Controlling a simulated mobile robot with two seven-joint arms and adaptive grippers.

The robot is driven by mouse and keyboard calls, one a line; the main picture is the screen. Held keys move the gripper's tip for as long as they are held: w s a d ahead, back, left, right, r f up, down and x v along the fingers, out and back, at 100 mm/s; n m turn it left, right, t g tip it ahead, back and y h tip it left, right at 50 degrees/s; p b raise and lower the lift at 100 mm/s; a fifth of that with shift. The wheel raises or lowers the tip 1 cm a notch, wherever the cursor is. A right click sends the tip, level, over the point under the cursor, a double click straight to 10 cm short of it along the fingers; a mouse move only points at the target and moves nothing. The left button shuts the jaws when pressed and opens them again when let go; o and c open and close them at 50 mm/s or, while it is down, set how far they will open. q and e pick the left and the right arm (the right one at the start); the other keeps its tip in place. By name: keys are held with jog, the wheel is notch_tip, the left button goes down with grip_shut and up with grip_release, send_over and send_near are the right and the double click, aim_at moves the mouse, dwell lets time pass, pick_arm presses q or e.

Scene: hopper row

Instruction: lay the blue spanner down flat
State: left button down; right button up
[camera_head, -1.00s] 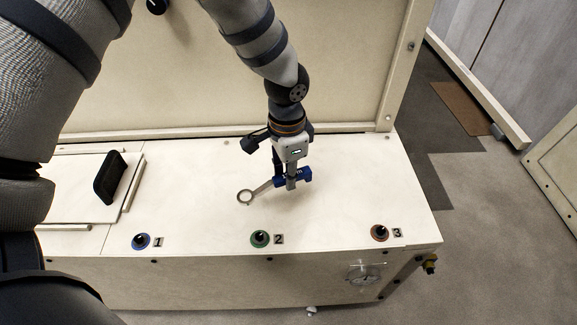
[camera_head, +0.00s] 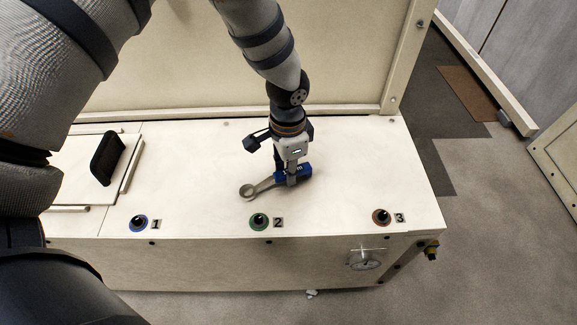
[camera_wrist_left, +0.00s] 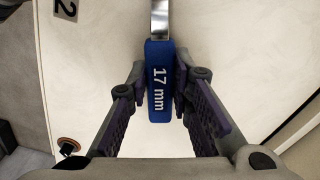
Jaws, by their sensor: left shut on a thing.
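The blue spanner has a blue handle (camera_head: 304,171) and a grey metal ring end (camera_head: 248,190) that points left and toward the front. My left gripper (camera_head: 290,182) points down over the bench top and is shut on the blue handle. In the left wrist view the handle (camera_wrist_left: 160,80), marked "17 mm", lies between the two fingers, with its metal shank (camera_wrist_left: 160,20) running out at the top. The spanner looks nearly level, close to the bench top. I cannot tell whether it touches the surface all along. My right gripper is not in view.
The pale wooden bench top (camera_head: 370,170) is clear around the spanner. A black handle (camera_head: 107,158) stands on a panel at left.

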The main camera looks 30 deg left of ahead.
pick_arm(q)
jog(key=shift+f, duration=0.35)
jog(key=c, duration=1.4)
grip_release()
jog(key=shift+o, duration=0.2)
jog(key=shift+r, duration=0.1)
notch_tip(320, 180, up, 12)
